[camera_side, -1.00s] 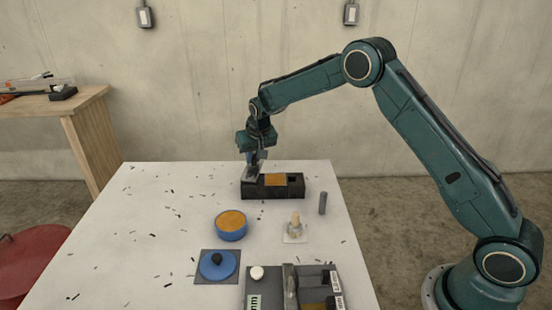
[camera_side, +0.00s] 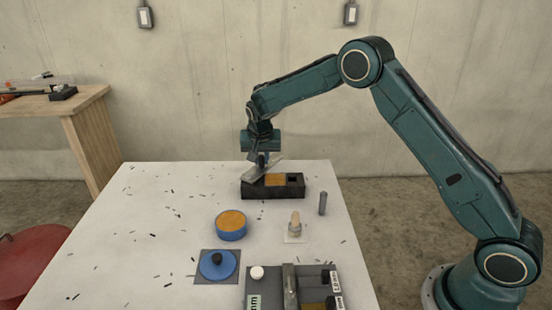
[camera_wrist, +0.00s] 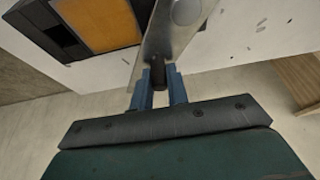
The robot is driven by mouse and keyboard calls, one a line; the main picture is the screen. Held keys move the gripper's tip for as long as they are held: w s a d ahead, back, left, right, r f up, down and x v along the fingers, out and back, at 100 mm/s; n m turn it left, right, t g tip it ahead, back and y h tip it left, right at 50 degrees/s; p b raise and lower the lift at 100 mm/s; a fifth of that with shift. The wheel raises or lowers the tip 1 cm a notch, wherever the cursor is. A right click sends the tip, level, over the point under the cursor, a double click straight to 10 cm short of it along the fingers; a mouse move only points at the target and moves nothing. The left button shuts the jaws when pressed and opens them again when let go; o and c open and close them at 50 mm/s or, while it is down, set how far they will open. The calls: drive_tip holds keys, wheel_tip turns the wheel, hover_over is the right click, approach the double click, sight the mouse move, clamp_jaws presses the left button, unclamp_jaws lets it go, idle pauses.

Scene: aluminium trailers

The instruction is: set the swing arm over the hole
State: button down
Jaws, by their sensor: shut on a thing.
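The swing arm (camera_side: 258,172) is a flat grey metal bar at the left end of a black block (camera_side: 275,192). It slants up to the right in the side view. The block has an orange patch (camera_side: 275,180) in its middle and a dark square hole (camera_side: 294,178) at its right end. My gripper (camera_side: 263,160) is above the block's left part. In the wrist view my gripper (camera_wrist: 158,88) is shut on a dark post on the swing arm (camera_wrist: 172,38). The wrist view also shows the orange patch (camera_wrist: 100,22), beside the bar. The hole is uncovered.
A grey cylinder (camera_side: 323,203) stands right of the block. In front are a blue round tub (camera_side: 231,230), a small pale peg on a plate (camera_side: 295,230), a blue lid with a black knob (camera_side: 217,265) and a grey fixture (camera_side: 270,290). Small dark chips lie scattered at left.

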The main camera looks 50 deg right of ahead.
drive_tip(key=m, duration=0.1)
drive_tip(key=s+m, duration=0.1)
drive_tip(key=shift+s+m+g+h, duration=0.3)
drive_tip(key=shift+m+g+h, duration=0.1)
drive_tip(key=s+m+g, duration=0.1)
drive_tip(key=m, duration=0.1)
drive_tip(key=shift+s+a+m, duration=0.1)
drive_tip(key=shift+s+m, duration=0.1)
drive_tip(key=shift+m, duration=0.2)
drive_tip(key=s+m, duration=0.1)
drive_tip(key=m+g, duration=0.1)
drive_tip(key=m, duration=0.1)
drive_tip(key=shift+s+a, duration=0.35)
drive_tip(key=shift+s+a+m+g, duration=0.25)
drive_tip(key=shift+m+g, duration=0.1)
drive_tip(key=shift+m, duration=0.35)
drive_tip(key=shift+s+a+m+g, duration=0.25)
drive_tip(key=shift+m+g, duration=0.1)
drive_tip(key=shift+m, duration=0.35)
drive_tip(key=c, duration=1.4)
unclamp_jaws()
drive_tip(key=shift+o, duration=0.2)
drive_tip(key=shift+r, duration=0.15)
